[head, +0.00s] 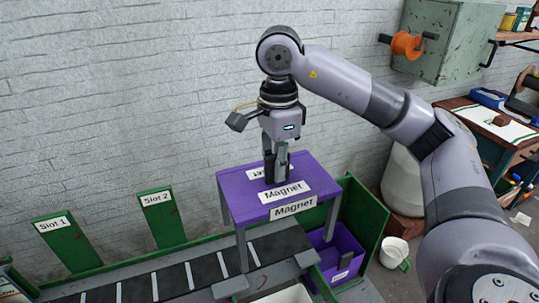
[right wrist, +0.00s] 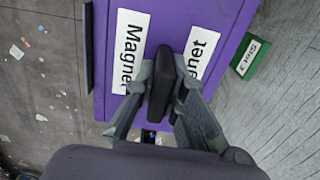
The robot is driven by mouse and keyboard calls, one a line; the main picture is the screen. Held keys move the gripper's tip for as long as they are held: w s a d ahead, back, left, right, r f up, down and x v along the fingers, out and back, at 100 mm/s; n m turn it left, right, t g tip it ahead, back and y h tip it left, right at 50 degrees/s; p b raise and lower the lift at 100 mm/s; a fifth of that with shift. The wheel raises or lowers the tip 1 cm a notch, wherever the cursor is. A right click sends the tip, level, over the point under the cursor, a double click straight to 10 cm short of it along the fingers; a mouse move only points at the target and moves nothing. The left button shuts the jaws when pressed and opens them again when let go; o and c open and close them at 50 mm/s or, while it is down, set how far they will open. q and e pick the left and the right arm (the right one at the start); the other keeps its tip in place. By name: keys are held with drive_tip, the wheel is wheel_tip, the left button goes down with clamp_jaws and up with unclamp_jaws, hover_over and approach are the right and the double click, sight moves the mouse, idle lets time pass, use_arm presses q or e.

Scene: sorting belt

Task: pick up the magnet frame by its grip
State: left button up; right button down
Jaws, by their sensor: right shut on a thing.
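The magnet frame (head: 240,185) has a purple top with white "Magnet" labels and grey legs. It stands upright at the belt, its legs reaching down on either side; I cannot tell whether its feet touch what is below. My right gripper (head: 277,168) points straight down onto the middle of the top. In the right wrist view, the gripper (right wrist: 160,88) is shut on the dark grip (right wrist: 161,70), one finger on each side, above the purple top (right wrist: 222,14). My left gripper is out of view.
The conveyor belt (head: 205,270) with pale stripes runs left from under the frame. Green plates marked Slot 1 (head: 66,243) and Slot 2 (head: 162,218) stand behind it. A purple bin (head: 349,243) is below right, with a white cup (head: 392,252) beside it. A brick wall is behind.

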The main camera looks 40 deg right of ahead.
sight(297, 193)
drive_tip(key=s, duration=0.2)
drive_tip(key=s+a, duration=0.1)
drive_tip(key=s, duration=0.2)
drive_tip(key=s+a, duration=0.1)
drive_tip(key=s, duration=0.2)
